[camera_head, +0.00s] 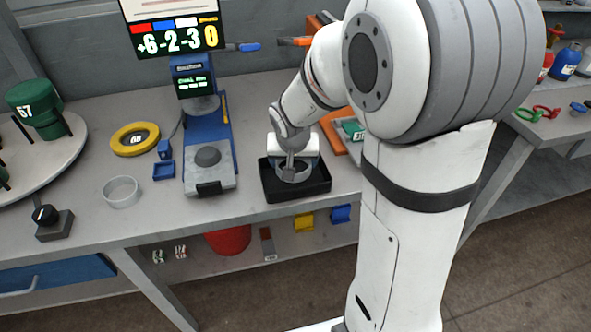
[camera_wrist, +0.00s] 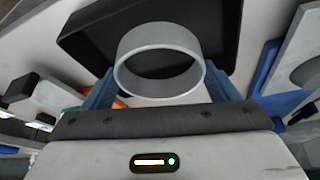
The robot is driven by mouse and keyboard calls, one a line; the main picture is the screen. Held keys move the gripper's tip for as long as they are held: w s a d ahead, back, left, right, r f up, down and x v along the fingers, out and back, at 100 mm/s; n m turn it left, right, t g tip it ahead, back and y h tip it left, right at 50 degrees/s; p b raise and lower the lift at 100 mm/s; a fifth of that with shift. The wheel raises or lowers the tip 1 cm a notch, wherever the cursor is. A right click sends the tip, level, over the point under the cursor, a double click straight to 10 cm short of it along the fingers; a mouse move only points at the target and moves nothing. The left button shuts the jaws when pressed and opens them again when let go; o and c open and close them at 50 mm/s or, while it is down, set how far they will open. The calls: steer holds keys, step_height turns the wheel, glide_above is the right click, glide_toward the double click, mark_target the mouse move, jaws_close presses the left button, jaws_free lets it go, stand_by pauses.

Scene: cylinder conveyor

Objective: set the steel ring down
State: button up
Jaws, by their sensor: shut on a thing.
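My gripper (camera_head: 290,166) is shut on a grey steel ring (camera_head: 296,177), which shows over the black tray (camera_head: 297,192) on the bench. In the wrist view the ring (camera_wrist: 160,38) sits between the two blue fingers, with the black tray (camera_wrist: 85,32) behind it. I cannot tell whether the ring touches the tray floor. My wrist hides part of the ring in the head view.
Another grey ring (camera_head: 122,192) lies on the bench at the left. A yellow ring (camera_head: 134,139) lies behind it. A blue device with a scale-like plate (camera_head: 209,180) stands left of the tray. An orange bin (camera_head: 334,130) is right of the tray.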

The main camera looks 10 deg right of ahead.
steer(key=shift+f, duration=1.7)
steer(key=shift+f+b, duration=0.15)
steer(key=shift+b, duration=0.25)
steer(key=o, duration=1)
